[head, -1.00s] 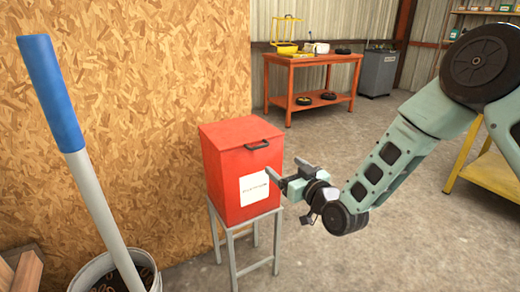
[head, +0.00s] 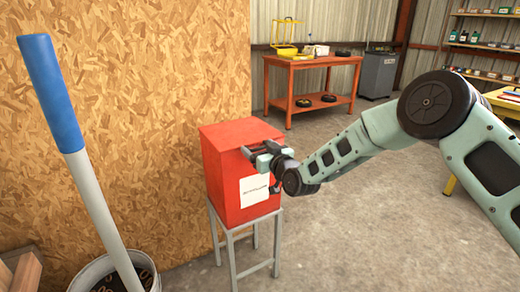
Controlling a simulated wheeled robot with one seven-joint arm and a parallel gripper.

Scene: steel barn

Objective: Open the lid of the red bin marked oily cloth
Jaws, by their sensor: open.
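The red bin (head: 227,185) stands upright on a grey metal stand (head: 236,238) against the wood-board wall. Its red lid (head: 238,133) is closed. A white label (head: 255,189) is on the front; its print is too small to read. My gripper (head: 257,151) is at the upper front of the bin, near the lid's front edge. Its fingers are apart, and no object shows held between them. The dark lid handle is hidden behind my gripper, so I cannot tell whether the fingers touch it.
A bucket (head: 95,272) with a blue-gripped pole (head: 68,130) stands at the lower left. An orange table (head: 308,62) with several items and a grey cabinet (head: 378,74) are at the back. Shelves (head: 490,45) stand at the right. Concrete floor between is clear.

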